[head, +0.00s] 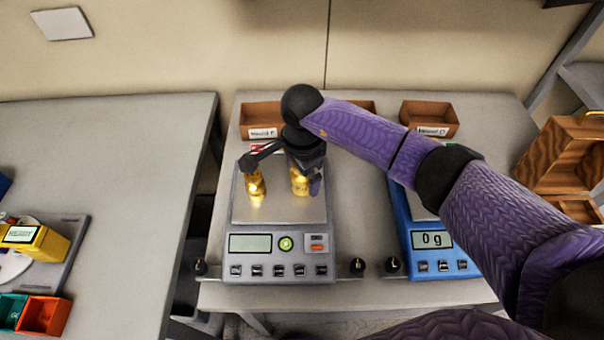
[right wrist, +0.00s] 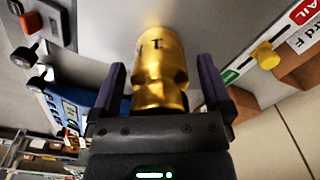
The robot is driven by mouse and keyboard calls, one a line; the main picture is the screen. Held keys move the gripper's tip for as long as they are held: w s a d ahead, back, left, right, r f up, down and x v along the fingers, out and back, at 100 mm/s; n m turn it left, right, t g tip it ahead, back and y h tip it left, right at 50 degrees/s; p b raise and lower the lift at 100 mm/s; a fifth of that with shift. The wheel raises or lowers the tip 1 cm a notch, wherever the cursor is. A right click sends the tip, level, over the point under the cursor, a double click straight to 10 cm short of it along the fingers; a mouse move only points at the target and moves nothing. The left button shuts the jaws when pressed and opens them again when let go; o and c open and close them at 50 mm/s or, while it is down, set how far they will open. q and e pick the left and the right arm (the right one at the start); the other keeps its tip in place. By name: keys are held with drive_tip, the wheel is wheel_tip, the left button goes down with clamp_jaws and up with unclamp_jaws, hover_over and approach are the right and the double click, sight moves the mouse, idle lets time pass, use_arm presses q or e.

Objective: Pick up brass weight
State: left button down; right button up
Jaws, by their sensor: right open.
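Two brass weights stand on the pan of a grey scale (head: 279,260) in the head view. The left brass weight (head: 255,190) stands clear of the fingers. The right brass weight (head: 299,183) is partly hidden under my right gripper (head: 303,176). The fingers are open, with a gap visible beside the weight. My left gripper is not in view.
A blue scale (head: 437,265) reading 0 g stands to the right, partly hidden behind my right arm. Small brown bins (head: 430,117) line the table's back. A wooden box (head: 560,155) is at the far right. A yellow device (head: 40,243) and coloured trays sit on the left table.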

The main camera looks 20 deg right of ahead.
clamp_jaws()
idle(0.3)
